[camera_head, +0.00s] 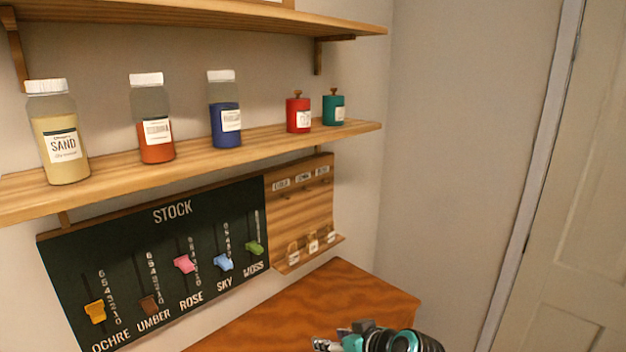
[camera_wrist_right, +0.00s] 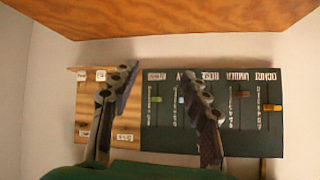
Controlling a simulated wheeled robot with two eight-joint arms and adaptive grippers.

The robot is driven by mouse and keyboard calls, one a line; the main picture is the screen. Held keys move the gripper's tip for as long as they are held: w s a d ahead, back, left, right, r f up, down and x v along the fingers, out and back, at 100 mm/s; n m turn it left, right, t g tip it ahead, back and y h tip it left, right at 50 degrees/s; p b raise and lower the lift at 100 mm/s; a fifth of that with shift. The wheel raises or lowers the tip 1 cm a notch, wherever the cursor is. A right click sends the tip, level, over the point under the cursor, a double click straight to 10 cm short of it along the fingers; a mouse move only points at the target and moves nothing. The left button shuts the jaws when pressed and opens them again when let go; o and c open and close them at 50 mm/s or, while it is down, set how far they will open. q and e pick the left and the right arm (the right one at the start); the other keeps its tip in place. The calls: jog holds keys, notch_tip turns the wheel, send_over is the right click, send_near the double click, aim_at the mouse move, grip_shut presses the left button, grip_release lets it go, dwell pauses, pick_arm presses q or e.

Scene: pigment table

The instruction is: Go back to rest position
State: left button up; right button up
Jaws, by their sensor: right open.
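My right gripper (camera_head: 325,345) shows at the bottom edge of the head view, over the right part of the wooden table, with only part of it in frame. In the right wrist view its two fingers (camera_wrist_right: 158,85) are spread apart with nothing between them. Behind them in that view are the dark stock board (camera_wrist_right: 260,140) and the wooden panel, seen upside down. My left gripper is in neither view.
The wooden table (camera_head: 330,300) is bare where it shows. A shelf (camera_head: 115,185) above the stock board holds a sand jar (camera_head: 60,145), an orange jar (camera_head: 155,130), a blue jar (camera_head: 226,125), a red canister (camera_head: 298,115) and a green canister (camera_head: 334,109). A door (camera_head: 570,220) stands right.

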jog(key=s+d+f+m+h+b, duration=0.1)
jog(key=s+d+f+m+h, duration=0.1)
jog(key=s+d+f, duration=0.3)
jog(key=s+d+f+m+g+h+b, duration=0.1)
jog(key=s+d+f+m+h, duration=0.2)
jog(key=s+d, duration=0.5)
jog(key=s+f+h, duration=0.1)
jog(key=s+f, duration=0.1)
jog(key=s, duration=0.2)
jog(key=shift+s+d+g, duration=0.2)
jog(key=shift+d+g, duration=0.05)
jog(key=shift+g, duration=0.05)
jog(key=shift+f, duration=0.1)
dwell(0.6)
